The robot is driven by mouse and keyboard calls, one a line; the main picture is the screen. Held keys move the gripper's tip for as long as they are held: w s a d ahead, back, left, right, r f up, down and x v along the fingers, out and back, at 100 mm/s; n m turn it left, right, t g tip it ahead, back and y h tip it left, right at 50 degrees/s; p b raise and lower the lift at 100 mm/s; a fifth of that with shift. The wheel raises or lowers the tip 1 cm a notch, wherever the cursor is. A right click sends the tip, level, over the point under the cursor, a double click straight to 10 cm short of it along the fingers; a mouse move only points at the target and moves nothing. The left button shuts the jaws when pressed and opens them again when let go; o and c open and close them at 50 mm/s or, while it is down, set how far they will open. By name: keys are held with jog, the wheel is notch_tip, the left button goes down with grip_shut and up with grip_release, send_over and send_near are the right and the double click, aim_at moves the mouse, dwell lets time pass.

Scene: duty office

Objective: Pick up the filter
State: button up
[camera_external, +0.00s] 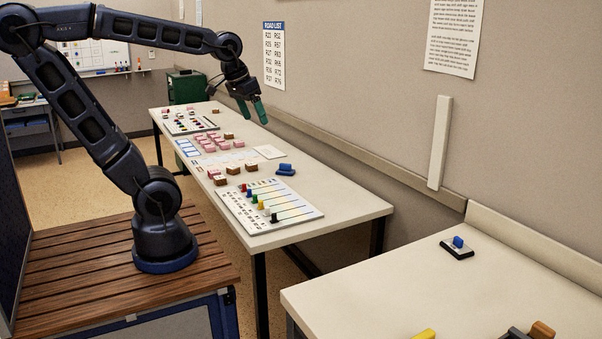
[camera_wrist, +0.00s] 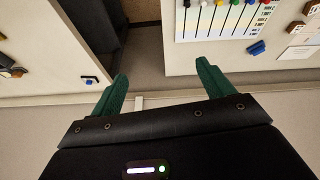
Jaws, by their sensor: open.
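I cannot tell for sure which thing is the filter. A blue block-shaped piece (camera_external: 285,169) lies on the long table, right of a slotted board; it also shows in the wrist view (camera_wrist: 256,47). A black base with a small blue block on it (camera_external: 458,248) lies on the near right table, and shows at left in the wrist view (camera_wrist: 90,80). My gripper (camera_external: 252,110) has green fingers, is open and empty, and hangs above the long table near the wall. In the wrist view its fingers (camera_wrist: 162,75) are apart with nothing between them.
The long table (camera_external: 350,205) carries the slotted board with coloured pegs (camera_external: 268,204), pink blocks (camera_external: 212,142), brown-and-white blocks and a card. The near table (camera_external: 390,290) holds yellow, dark and brown pieces at its front. A gap separates the tables. The wall runs close behind.

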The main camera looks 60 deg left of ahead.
jog(key=w+d+r+n+g, duration=0.1)
jog(key=w+d+n, duration=0.1)
jog(key=w+d, duration=0.35)
jog(key=w+d+n, duration=0.1)
jog(key=w+d, duration=0.1)
jog(key=w, duration=0.6)
jog(key=n+g+h, duration=0.4)
jog(key=n+h, duration=0.1)
jog(key=n, duration=0.7)
send_over(458, 238)
jog(key=a, duration=0.4)
notch_tip(458, 238, down, 22)
jog(key=f, duration=0.1)
jog(key=x, duration=0.7)
jog(key=w+x, duration=0.1)
jog(key=x, duration=0.2)
jog(key=shift+f, duration=0.3)
